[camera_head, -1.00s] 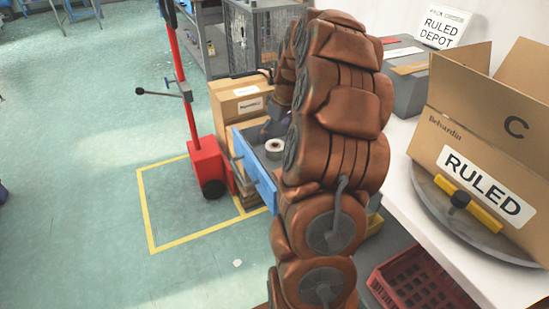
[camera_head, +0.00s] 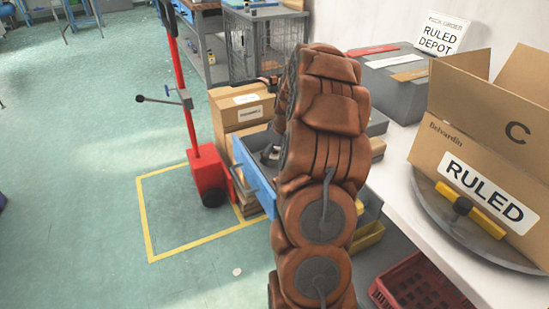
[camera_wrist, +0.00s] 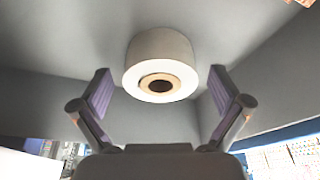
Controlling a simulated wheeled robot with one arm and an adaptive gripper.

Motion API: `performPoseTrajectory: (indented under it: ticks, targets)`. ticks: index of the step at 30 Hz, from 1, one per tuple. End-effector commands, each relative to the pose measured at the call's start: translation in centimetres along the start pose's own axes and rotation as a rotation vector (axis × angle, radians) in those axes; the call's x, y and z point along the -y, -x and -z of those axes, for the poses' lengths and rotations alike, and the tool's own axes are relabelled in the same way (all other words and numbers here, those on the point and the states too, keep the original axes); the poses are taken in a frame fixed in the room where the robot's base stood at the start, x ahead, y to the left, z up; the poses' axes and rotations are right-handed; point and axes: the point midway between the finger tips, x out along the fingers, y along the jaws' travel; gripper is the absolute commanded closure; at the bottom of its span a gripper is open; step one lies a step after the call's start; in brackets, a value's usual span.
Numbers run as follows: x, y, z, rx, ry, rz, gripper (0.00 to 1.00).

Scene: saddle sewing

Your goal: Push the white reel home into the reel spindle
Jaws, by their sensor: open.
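The white reel (camera_wrist: 161,60) shows in the wrist view, with a brown core and a dark centre hole. It is inside a grey-walled space, ahead of my gripper (camera_wrist: 160,92). My gripper's two fingers are spread wide, one to each side of the reel, with gaps between them and it. In the head view my gripper (camera_head: 268,153) is partly visible in the open blue drawer (camera_head: 258,180), and my arm hides much of the drawer's inside. The reel is not visible in the head view now. I cannot make out the reel spindle in either view.
A red post (camera_head: 207,172) on a red base stands left of the drawer. Cardboard boxes (camera_head: 241,105) are stacked behind it. A white table at right holds a RULED carton (camera_head: 480,150) on a round turntable. A red crate (camera_head: 415,283) is below. Floor at left is open.

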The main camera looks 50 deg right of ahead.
Motion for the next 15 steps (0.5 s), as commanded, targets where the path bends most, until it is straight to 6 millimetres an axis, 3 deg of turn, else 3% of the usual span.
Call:
performPoseTrajectory:
  ticks: [5,15]
  targets:
    - [0.00,0.01,0.01,0.000,0.001,0.000,0.01]
    - [0.03,0.01,-0.01,0.001,0.001,0.000,0.35]
